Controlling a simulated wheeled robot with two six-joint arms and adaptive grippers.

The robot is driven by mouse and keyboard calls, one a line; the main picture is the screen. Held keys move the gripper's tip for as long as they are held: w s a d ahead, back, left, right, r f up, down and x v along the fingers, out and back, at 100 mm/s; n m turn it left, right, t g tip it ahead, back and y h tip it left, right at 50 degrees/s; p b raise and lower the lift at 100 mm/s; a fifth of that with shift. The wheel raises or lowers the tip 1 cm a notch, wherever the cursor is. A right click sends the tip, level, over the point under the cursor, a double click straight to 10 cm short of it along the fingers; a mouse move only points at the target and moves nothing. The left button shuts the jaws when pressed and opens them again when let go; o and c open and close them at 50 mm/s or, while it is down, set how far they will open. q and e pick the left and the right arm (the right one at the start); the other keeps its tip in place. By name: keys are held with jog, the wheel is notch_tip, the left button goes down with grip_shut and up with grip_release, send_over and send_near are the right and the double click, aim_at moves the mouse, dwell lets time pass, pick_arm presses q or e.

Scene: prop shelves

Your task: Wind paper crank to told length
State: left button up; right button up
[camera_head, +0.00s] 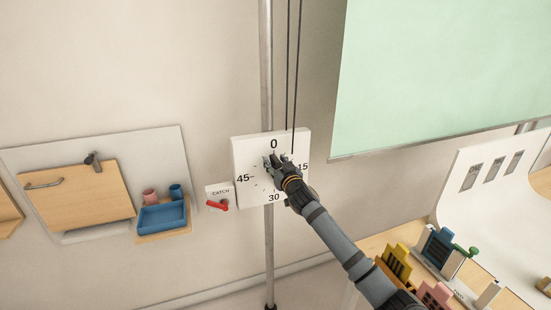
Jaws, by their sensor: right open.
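A white square dial plate (241,147) sits on a metal pole, marked 0 at the top, 15 at the right, 30 at the bottom and 45 at the left. My right gripper (278,161) is open in front of the dial's upper middle. It hides the dial's centre and any crank handle there; I cannot tell whether it touches one. A red catch lever (218,205) shows under a small label reading CATCH, left of the dial. A pale green sheet (440,75) hangs at the upper right, with a bar along its lower edge. My left gripper is not in view.
Two dark cords (290,60) run down to the dial beside the pole (266,70). A wall panel with a wooden door (75,200) and a blue tray (163,217) with cups is at left. A table with coloured blocks (397,262) and a white panel (480,210) stand at lower right.

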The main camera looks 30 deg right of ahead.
jog(key=shift+w, duration=0.1)
jog(key=shift+c, duration=0.4)
grip_shut()
jog(key=shift+a+f+n, duration=0.1)
jog(key=shift+a+n, duration=0.05)
jog(key=shift+n, duration=0.15)
